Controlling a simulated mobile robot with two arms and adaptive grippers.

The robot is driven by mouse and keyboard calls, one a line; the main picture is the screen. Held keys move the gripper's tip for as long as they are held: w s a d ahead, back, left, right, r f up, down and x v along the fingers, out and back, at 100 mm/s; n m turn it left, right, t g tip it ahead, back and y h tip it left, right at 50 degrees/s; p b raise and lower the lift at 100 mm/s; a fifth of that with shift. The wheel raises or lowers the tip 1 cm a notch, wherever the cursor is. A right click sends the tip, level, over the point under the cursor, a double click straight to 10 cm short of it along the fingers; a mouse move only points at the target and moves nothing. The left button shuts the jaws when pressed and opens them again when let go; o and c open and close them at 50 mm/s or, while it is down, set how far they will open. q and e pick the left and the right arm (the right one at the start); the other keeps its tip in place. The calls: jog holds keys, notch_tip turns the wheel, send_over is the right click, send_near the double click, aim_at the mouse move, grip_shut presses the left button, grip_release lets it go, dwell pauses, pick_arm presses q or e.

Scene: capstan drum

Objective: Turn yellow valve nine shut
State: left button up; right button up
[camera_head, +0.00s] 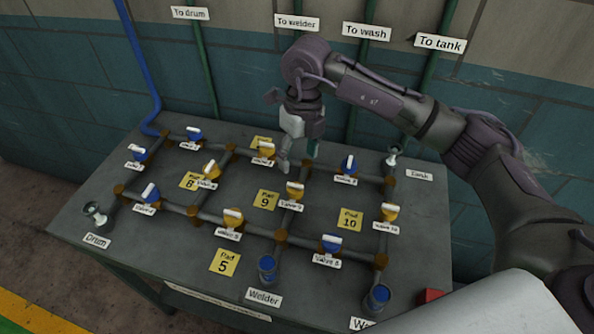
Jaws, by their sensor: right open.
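Yellow valve nine (295,191) sits on a pipe near the middle of the table, with a white handle on top and a "Valve 9" label in front. Its handle appears to lie roughly left to right in the picture, across the pipe. A yellow "Pad 9" card (265,200) lies to its left. My right gripper (298,156) points down just behind and above the valve, with its fingers apart and nothing between them. It appears clear of the handle. My left gripper is out of view.
The grey table (150,238) carries a pipe grid with several other yellow and blue valves, such as valve eight (331,244) and the yellow valve at right (389,212). A red block (430,296) is at the front right. The wall with vertical pipes stands behind.

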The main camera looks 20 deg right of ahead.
jog(key=shift+d+r, duration=0.1)
jog(key=shift+r, duration=1.25)
